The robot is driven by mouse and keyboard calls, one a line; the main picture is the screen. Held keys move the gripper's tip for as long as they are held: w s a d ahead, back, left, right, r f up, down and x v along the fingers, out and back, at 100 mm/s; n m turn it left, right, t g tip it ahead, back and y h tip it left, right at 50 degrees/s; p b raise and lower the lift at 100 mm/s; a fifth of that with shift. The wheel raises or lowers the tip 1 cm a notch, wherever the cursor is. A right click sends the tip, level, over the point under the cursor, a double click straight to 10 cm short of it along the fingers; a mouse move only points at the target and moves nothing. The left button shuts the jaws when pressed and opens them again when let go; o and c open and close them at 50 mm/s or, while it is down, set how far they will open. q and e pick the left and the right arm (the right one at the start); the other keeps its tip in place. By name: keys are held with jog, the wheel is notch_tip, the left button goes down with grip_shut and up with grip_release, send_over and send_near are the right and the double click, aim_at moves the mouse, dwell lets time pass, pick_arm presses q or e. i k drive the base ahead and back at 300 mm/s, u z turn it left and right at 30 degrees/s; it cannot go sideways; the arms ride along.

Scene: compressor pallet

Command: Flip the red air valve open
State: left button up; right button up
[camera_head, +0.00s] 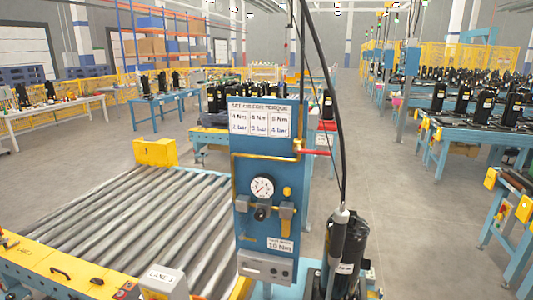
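The red air valve handle (316,152) is at the upper right edge of the blue panel (253,205). It sticks out sideways to the right, about level, from a small brass valve body (298,146) on the yellow pipe. A round white pressure gauge (262,187) sits on the panel below, with a dark knob (262,212) under it. The needle reading is too small to tell. Neither of my grippers is in view, and nothing touches the handle.
A roller conveyor (130,225) lies left of the panel. A black compressor (350,245) stands at the lower right of the panel, with a hanging tool (339,225) on a black cable beside it. Grey floor (420,230) is open to the right.

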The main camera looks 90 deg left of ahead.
aim_at(298, 149)
jog(key=u, duration=0.3)
jog(key=k, duration=0.9)
jog(key=u, duration=1.15)
jog(key=i, duration=0.5)
